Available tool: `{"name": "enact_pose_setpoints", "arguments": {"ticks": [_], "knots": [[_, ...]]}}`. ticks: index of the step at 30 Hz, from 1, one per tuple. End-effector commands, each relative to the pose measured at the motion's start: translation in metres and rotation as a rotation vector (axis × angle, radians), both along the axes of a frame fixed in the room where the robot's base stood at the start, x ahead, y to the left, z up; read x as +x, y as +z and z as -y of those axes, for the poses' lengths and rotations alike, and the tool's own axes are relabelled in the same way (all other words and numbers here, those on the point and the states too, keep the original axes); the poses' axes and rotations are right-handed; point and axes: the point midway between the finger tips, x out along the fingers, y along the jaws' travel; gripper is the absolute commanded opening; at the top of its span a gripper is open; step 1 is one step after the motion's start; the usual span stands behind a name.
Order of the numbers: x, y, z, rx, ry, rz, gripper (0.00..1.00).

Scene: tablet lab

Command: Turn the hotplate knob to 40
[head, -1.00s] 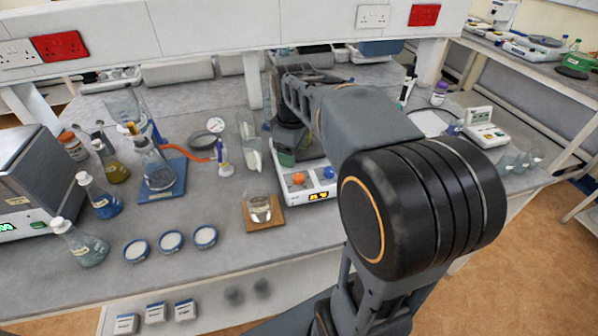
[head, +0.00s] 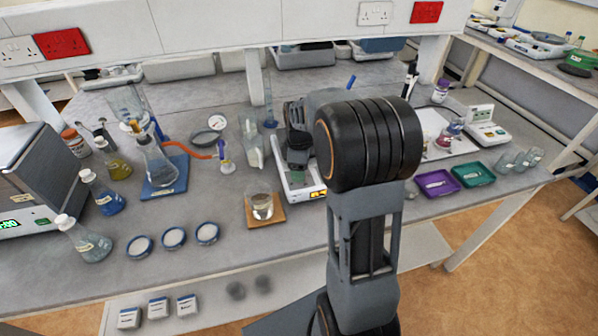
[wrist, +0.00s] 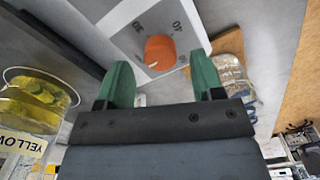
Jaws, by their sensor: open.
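The hotplate (head: 297,198) is a white unit with a lit orange display (head: 318,194) on its front. In the wrist view its orange knob (wrist: 160,52) sits on a grey dial panel. The number 40 (wrist: 179,27) and another number are printed beside the knob. I cannot surely read where the knob points. My gripper (wrist: 162,80) is open, its two green fingers apart on either side of the knob's line, with the knob just beyond the tips. In the head view my gripper (head: 298,152) is over the hotplate front, and the knob is hidden.
A beaker of clear liquid (head: 262,207) stands on a cork tile (head: 276,219) left of the hotplate. Purple (head: 437,184) and green (head: 473,174) trays lie to the right.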

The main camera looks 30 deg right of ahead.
Motion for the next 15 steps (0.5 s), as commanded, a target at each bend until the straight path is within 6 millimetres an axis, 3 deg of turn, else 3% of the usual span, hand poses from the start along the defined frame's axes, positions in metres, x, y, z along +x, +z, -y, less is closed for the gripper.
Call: {"name": "enact_pose_setpoints", "arguments": {"ticks": [6, 15], "knots": [[0.0, -0.017, 0.0, 0.0, 0.0, -0.002, 0.61], [0.0, -0.021, 0.0, 0.0, -0.001, 0.0, 0.61]]}}
